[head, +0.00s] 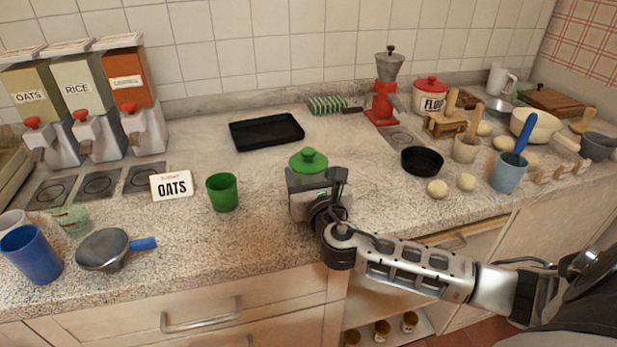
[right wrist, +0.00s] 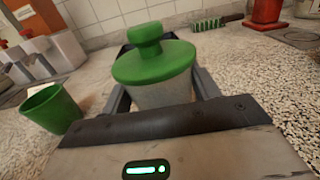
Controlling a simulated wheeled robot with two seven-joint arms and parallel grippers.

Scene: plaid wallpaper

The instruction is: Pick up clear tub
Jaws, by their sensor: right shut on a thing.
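The clear tub (right wrist: 160,92) has a green lid with a round knob and stands between the two fingers of my right gripper in the right wrist view. In the head view its green lid (head: 308,160) shows above my right gripper (head: 316,182), which hides most of the tub's body. My right gripper (right wrist: 163,98) is shut on the tub, with a finger on each side of it. I cannot tell whether the tub's base touches the counter. My left gripper is not in view.
A green cup (head: 222,192) stands left of the tub, beside an OATS card (head: 171,186). A black tray (head: 266,132) lies behind. A black pan (head: 422,161) and dough balls (head: 437,188) are to the right. The counter's front edge is near.

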